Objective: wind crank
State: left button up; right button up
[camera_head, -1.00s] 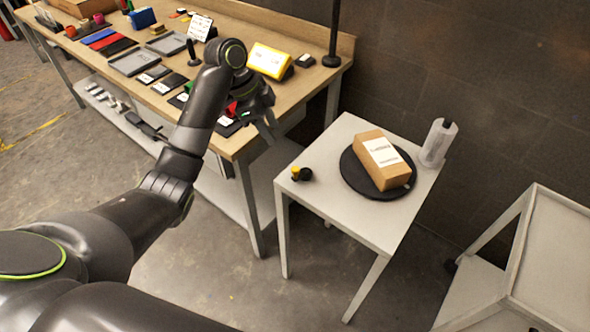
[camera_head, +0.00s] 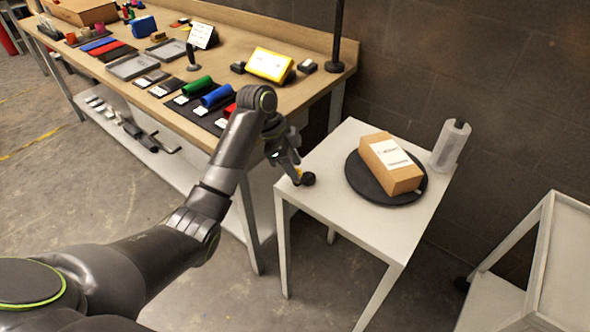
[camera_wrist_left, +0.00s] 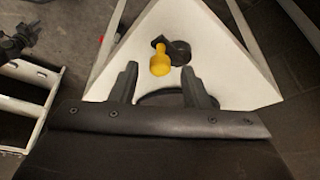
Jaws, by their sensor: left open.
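A small crank with a black body (camera_head: 308,179) and a yellow knob sits at the near left corner of the white table (camera_head: 330,205). In the wrist view its yellow knob (camera_wrist_left: 160,62) stands out beside the black body (camera_wrist_left: 180,50). My left gripper (camera_head: 294,170) is open just above the crank and partly hides the knob in the head view. In the wrist view its two fingers (camera_wrist_left: 162,82) are apart, with the knob ahead of the gap between them. The knob does not look gripped.
A cardboard box (camera_head: 392,165) lies on a black round turntable (camera_head: 362,188) on the same table. A white roll (camera_head: 450,146) stands at its back right corner. A long wooden workbench (camera_head: 295,98) with several items stands at the left. A white-framed stand (camera_head: 560,260) is at the right.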

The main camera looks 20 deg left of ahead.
pick_arm(q)
jog(key=shift+d+f, duration=0.2)
jog(key=shift+f, duration=0.4)
